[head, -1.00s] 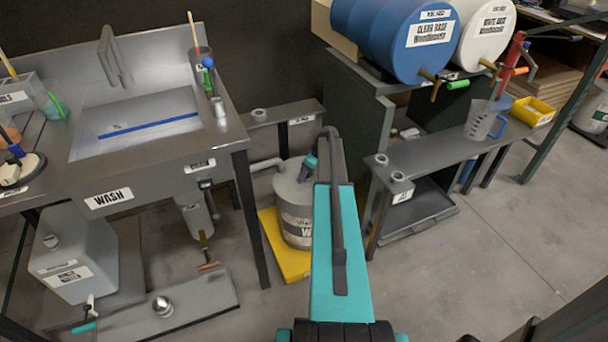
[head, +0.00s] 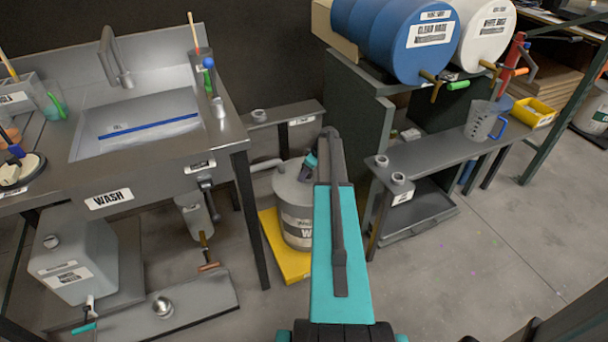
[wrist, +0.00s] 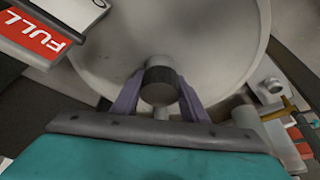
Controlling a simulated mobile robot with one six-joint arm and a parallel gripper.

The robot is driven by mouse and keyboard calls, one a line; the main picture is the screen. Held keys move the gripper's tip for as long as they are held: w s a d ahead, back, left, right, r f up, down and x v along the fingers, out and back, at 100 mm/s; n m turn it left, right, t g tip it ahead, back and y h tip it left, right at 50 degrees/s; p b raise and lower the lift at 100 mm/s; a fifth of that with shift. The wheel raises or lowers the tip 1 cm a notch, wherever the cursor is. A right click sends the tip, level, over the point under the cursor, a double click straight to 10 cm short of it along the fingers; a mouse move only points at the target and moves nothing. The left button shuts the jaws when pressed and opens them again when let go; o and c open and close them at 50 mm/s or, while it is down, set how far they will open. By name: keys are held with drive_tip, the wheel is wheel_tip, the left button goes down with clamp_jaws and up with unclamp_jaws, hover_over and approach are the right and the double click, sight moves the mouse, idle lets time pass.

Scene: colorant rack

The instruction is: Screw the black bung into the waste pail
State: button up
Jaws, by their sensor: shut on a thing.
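In the head view my gripper (head: 309,165) is over the top of the pail, and my arm hides part of the pail's right side. Whether the bung is seated in the pail's opening cannot be told.
A sink bench (head: 180,165) stands at left, with a grey container (head: 75,255) below it. A pipe (head: 265,164) runs near the pail's left. A dark shelf with blue (head: 405,40) and white drums is at right. A red FULL tag (wrist: 40,35) shows in the wrist view.

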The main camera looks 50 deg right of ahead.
drive_tip(key=shift+m+h, duration=0.7)
drive_tip(key=shift+m, duration=1.1)
drive_tip(key=shift+m+h+p, duration=0.5)
drive_tip(key=shift+m+h, duration=0.2)
drive_tip(key=shift+m, duration=1)
drive_tip(key=shift+d+m+g+h+p, duration=0.1)
drive_tip(key=shift+m+g+h+p, duration=0.4)
drive_tip(key=shift+m, duration=1.4)
drive_tip(key=shift+f+m+g+h, duration=0.1)
drive_tip(key=shift+m+g+h, duration=0.35)
drive_tip(key=shift+m, duration=0.95)
drive_tip(key=o, duration=1)
